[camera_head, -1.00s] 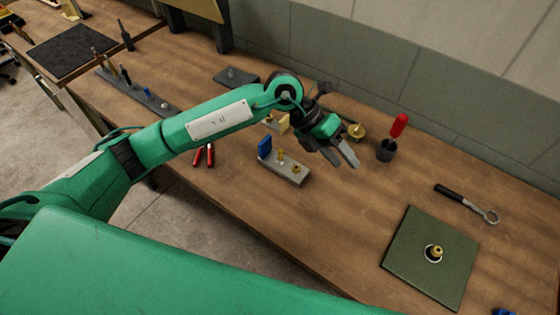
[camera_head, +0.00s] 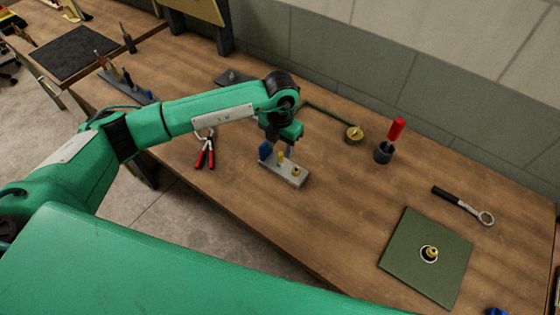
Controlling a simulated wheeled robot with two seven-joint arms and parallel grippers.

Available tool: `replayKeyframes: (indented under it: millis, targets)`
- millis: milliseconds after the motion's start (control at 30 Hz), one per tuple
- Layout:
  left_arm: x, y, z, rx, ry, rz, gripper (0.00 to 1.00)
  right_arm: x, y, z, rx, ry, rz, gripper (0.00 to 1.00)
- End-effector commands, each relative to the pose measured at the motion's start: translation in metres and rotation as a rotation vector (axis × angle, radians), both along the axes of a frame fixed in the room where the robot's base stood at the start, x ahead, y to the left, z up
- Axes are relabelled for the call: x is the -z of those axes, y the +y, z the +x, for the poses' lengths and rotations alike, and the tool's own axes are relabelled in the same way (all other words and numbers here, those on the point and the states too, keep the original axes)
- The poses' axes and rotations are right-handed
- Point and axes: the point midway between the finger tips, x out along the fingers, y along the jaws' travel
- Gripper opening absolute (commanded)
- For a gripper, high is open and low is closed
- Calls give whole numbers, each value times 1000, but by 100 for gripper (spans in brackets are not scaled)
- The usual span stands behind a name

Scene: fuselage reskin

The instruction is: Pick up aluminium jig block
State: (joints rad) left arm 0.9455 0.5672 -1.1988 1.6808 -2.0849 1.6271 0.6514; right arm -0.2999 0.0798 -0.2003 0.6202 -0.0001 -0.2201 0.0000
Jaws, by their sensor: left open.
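The aluminium jig block (camera_head: 288,178) is a grey bar on the wooden bench in the middle of the head view. Two brass pieces stand on its top, and a blue piece (camera_head: 265,150) stands at its left end. My left gripper (camera_head: 277,151) points down at the far left part of the block, close to the blue piece. Its jaws are open. The fingertips are partly hidden behind the block's fittings, so I cannot tell whether they touch it. My right gripper is not in view.
Red-handled pliers (camera_head: 205,153) lie left of the block. A green mat (camera_head: 410,262) and a black-handled ring tool (camera_head: 463,205) lie further right. Bench between is clear.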

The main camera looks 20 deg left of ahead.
Motion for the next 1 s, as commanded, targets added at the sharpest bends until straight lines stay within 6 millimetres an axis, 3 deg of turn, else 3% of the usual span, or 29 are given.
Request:
replayKeyframes:
  millis: [233, 500, 767, 867, 1000]
  targets:
    - [16, -1, -3, 0, 4, 0, 45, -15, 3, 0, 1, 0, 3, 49]
    - [51, -2, -4, -1, 2, 0, 45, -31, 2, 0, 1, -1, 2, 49]
    - [57, -2, -4, 1, 0, -1, 45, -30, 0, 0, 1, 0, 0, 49]
    - [57, -2, -4, 1, 0, -1, 31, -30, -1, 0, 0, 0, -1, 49]
    - [57, -2, -4, 0, 0, -1, 4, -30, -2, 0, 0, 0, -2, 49]
